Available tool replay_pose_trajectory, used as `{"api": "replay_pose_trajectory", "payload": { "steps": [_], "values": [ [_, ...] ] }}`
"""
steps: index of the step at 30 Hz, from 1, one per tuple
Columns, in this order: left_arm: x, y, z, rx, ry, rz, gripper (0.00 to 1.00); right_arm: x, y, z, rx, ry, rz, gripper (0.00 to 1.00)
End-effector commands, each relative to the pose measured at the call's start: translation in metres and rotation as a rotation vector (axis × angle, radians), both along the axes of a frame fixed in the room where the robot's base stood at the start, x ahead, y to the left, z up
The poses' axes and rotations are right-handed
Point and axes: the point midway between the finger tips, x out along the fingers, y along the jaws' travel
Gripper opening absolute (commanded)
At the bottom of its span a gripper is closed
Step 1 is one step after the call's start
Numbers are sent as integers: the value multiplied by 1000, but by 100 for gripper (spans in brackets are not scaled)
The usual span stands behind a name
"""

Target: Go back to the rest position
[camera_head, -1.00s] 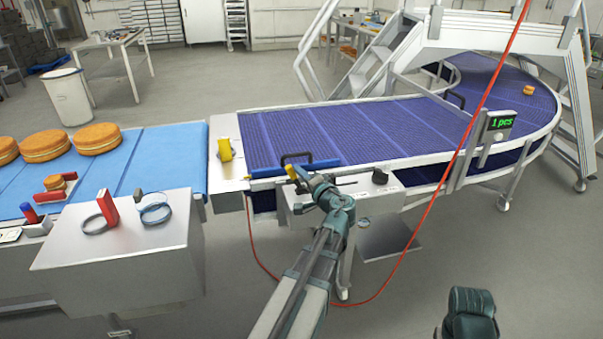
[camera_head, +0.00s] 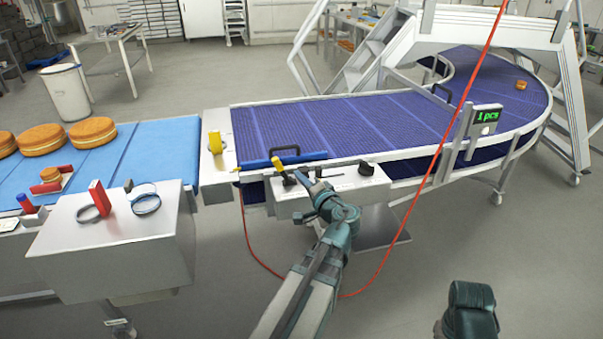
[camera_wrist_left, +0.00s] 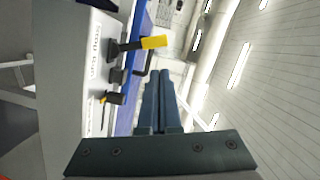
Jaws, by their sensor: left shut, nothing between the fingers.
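My left gripper (camera_head: 301,181) is in front of the curved conveyor's near side, by the control box (camera_head: 335,186) with the yellow-handled lever (camera_head: 278,164). Its fingers are together and empty in the left wrist view (camera_wrist_left: 160,88). The yellow handle also shows in the left wrist view (camera_wrist_left: 153,42), up and left of the fingertips, apart from them. Whether the gripper touches the box is hard to tell in the head view. A dark teal part of my right arm shows at the bottom right; my right gripper is out of view.
The purple conveyor belt (camera_head: 350,122) bends right, with one small cake (camera_head: 521,85) far along it. A display (camera_head: 486,115) reads "1 pcs". Round cakes (camera_head: 92,131) sit on the blue belt (camera_head: 165,150). A red cable (camera_head: 432,185) hangs right of my left arm. Floor at right is open.

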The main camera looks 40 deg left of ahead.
Motion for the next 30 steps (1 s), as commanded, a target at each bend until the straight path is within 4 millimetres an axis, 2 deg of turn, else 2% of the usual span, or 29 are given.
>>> {"api": "replay_pose_trajectory", "payload": {
  "steps": [20,23,26,29,30],
  "values": [
    [-3,-6,-1,-23,1,3,0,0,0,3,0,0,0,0],
    [-5,-27,-11,-115,13,10,0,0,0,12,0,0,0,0],
    [-11,-67,-34,-286,59,20,0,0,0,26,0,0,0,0],
    [-24,-124,-64,-490,154,22,0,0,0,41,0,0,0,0],
    [-32,-150,-75,-571,202,20,0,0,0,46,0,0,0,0]
  ]
}}
